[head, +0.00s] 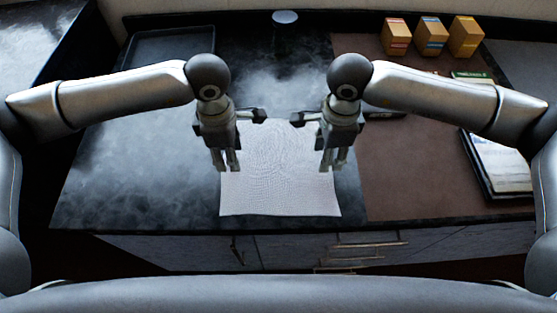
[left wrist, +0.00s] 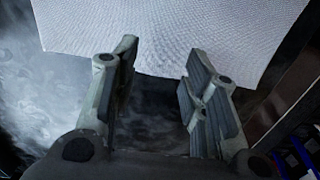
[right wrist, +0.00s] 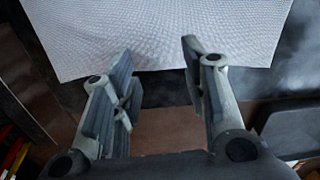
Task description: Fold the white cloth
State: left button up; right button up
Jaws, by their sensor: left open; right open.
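The white cloth (head: 280,190) lies spread on the dark counter in the middle of the head view, its near edge close to the counter's front. My left gripper (head: 226,168) points down over the cloth's left side, and my right gripper (head: 334,168) over its right side. Both are open with nothing between their fingers. In the left wrist view the cloth (left wrist: 170,30) lies beyond the open fingers (left wrist: 160,70). In the right wrist view the cloth (right wrist: 150,35) also lies beyond the open fingers (right wrist: 158,65). The grippers hide small parts of the cloth.
A dark tray (head: 172,45) is at the back left, and a round pale-topped object (head: 285,17) at the back middle. Several boxes (head: 430,36) stand at the back right. A brown mat (head: 415,180) and a tablet-like item (head: 500,165) lie to the right. The counter left of the cloth is clear.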

pick_arm(q)
jog(key=shift+w+f, duration=0.1)
jog(key=shift+f, duration=0.75)
pick_arm(e)
jog(key=shift+w+f, duration=0.1)
jog(key=shift+f, duration=0.7)
pick_arm(q)
jog(key=shift+f, duration=0.1)
pick_arm(e)
jog(key=shift+f, duration=0.1)
pick_arm(q)
jog(key=shift+f, duration=0.1)
pick_arm(e)
jog(key=shift+f, duration=0.1)
pick_arm(q)
jog(key=shift+f, duration=0.15)
pick_arm(e)
jog(key=shift+f, duration=0.15)
pick_arm(q)
jog(key=c, duration=0.4)
pick_arm(e)
jog(key=c, duration=0.4)
pick_arm(q)
grip_shut()
pick_arm(e)
grip_shut()
